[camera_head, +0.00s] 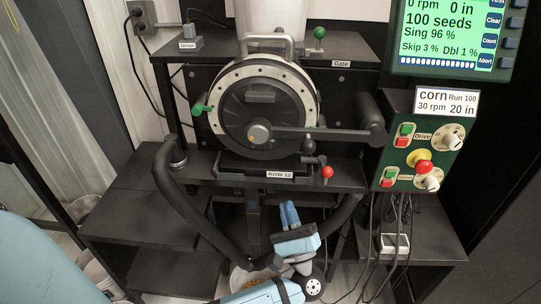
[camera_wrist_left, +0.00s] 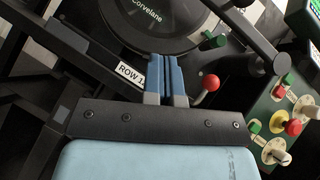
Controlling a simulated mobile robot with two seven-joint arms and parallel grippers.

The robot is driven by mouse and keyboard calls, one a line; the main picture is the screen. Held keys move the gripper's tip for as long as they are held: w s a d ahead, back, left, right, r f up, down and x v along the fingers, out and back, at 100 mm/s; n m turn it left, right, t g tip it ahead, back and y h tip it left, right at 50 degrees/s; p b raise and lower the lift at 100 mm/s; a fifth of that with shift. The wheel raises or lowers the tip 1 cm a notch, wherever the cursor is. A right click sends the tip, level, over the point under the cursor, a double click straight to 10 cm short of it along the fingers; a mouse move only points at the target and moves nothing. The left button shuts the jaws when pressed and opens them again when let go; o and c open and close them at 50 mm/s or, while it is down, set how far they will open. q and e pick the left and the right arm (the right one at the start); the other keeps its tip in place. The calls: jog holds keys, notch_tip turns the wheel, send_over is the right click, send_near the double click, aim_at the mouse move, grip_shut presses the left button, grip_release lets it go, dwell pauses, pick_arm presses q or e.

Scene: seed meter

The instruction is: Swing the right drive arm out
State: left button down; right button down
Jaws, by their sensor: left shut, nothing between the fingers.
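The right drive arm (camera_head: 325,134) is a dark bar that runs level from near the seed meter's hub to a dark cylinder (camera_head: 368,116) on the right. It lies across the front of the round seed meter (camera_head: 235,105). In the left wrist view the drive arm (camera_wrist_left: 237,28) slants across the upper right. My left gripper (camera_head: 289,208) is shut and empty, below the ROW 12 plate and apart from the drive arm. Its blue fingers (camera_wrist_left: 165,68) are together in the wrist view, left of a red knob. My right gripper is not in view.
A red ball knob (camera_head: 327,172) and a dark knob (camera_head: 309,147) stand below the drive arm. Green handles (camera_head: 203,109) flank the meter. A green control box (camera_head: 420,152) is at right. Thick black hoses (camera_head: 190,205) curve below the shelf.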

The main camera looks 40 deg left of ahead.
pick_arm(q)
jog(key=shift+s+r, duration=0.1)
pick_arm(e)
jog(key=shift+r, duration=0.15)
pick_arm(q)
jog(key=shift+d, duration=0.1)
pick_arm(e)
jog(key=shift+s, duration=0.2)
pick_arm(q)
jog(key=s+r+p+x, duration=0.1)
jog(key=s+p+x, duration=0.1)
jog(key=x, duration=1.1)
jog(key=shift+r, duration=0.35)
pick_arm(e)
jog(key=shift+r, duration=0.15)
pick_arm(q)
jog(key=shift+s+d, duration=0.1)
jog(key=shift+d, duration=0.05)
pick_arm(e)
jog(key=shift+d, duration=0.1)
